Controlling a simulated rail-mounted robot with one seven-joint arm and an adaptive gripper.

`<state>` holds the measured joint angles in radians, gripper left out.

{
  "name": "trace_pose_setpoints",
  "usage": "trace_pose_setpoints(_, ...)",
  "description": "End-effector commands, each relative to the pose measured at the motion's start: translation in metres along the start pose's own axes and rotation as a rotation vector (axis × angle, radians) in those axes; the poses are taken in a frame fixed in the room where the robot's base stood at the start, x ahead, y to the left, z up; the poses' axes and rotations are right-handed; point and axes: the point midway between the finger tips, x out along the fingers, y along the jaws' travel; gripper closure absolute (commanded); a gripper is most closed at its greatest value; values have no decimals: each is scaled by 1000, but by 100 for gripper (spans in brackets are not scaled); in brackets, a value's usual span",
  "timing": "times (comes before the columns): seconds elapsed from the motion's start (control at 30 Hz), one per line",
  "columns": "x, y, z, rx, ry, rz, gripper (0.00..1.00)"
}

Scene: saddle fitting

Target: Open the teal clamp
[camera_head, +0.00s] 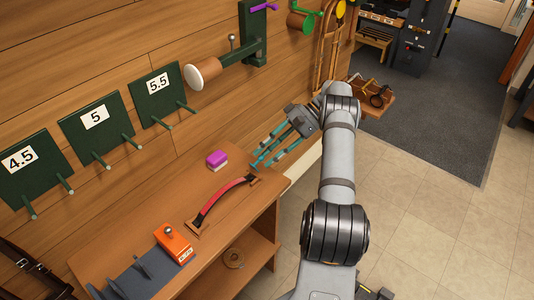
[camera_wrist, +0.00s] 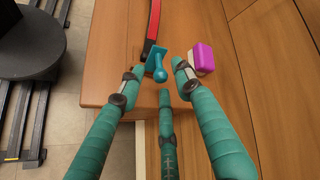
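The teal clamp (camera_wrist: 157,62) shows in the wrist view as a small teal piece with a rounded knob, at the black end of a red strap (camera_wrist: 153,22) near the bench edge. In the head view I cannot tell the clamp apart from my teal fingers. My gripper (camera_wrist: 159,82) has three teal fingers, spread apart and empty. Two fingertips lie left and right of the clamp in the picture, the third below it. I see no contact with the clamp. In the head view my gripper (camera_head: 262,157) is over the far end of the bench.
A purple and white block (camera_head: 217,159) sits on the wooden bench (camera_head: 150,208) near my gripper; it is right of my fingers in the wrist view (camera_wrist: 201,57). An orange block (camera_head: 173,243) stands at the near end. Numbered green boards (camera_head: 95,127) with pegs hang on the wall.

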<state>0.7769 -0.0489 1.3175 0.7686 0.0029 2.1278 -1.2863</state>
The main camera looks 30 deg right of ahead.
Motion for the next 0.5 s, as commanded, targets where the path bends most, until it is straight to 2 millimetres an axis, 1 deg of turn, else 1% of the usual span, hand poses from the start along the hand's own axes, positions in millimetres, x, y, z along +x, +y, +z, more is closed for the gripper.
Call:
trace_pose_setpoints(0.13, -1, -2, 0, -1, 0, 0, 66)
trace_pose_setpoints(0.23, -6, -9, 1, -2, 2, 1, 66)
trace_pose_setpoints(0.37, -19, -26, 5, -3, 3, 1, 66)
trace_pose_setpoints(0.5, -35, -48, 11, -2, 3, 1, 66)
